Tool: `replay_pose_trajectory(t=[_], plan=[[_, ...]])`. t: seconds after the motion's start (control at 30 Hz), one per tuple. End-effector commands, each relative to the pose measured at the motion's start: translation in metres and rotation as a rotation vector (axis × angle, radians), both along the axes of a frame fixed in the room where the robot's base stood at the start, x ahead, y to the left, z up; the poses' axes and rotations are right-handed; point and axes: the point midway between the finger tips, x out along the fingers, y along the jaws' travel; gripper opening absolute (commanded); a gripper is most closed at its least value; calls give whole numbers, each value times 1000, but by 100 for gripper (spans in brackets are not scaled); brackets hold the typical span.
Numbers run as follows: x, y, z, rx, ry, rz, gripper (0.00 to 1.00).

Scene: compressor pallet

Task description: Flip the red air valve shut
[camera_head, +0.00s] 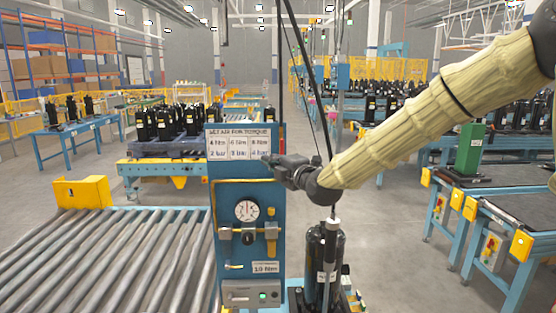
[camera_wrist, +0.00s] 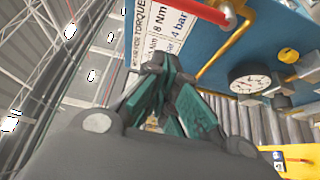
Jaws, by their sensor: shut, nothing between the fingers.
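A red bar (camera_wrist: 207,10), which looks like the valve's lever, crosses the top of the wrist view. It lies by a brass-coloured pipe (camera_wrist: 212,55) on the blue panel. My gripper (camera_head: 268,161) is in front of the upper right of the blue panel (camera_head: 264,205), just below the torque chart. In the wrist view the fingers (camera_wrist: 157,64) with teal pads come together at the tips, empty. The red bar appears apart from them.
A pressure gauge (camera_head: 247,211) and brass fittings stick out of the panel below my gripper. A black compressor (camera_head: 323,262) stands right of the panel, with cables hanging above. A roller conveyor (camera_head: 110,255) lies to the left.

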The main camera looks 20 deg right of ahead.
Motion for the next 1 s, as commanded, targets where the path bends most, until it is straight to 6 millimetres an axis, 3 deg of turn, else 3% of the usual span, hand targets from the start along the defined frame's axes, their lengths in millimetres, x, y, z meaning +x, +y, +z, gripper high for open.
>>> replay_pose_trajectory(t=[0.53,1.0], plan=[[58,14,2,1,1,-1,0],[54,-21,1,2,1,-1,0]])
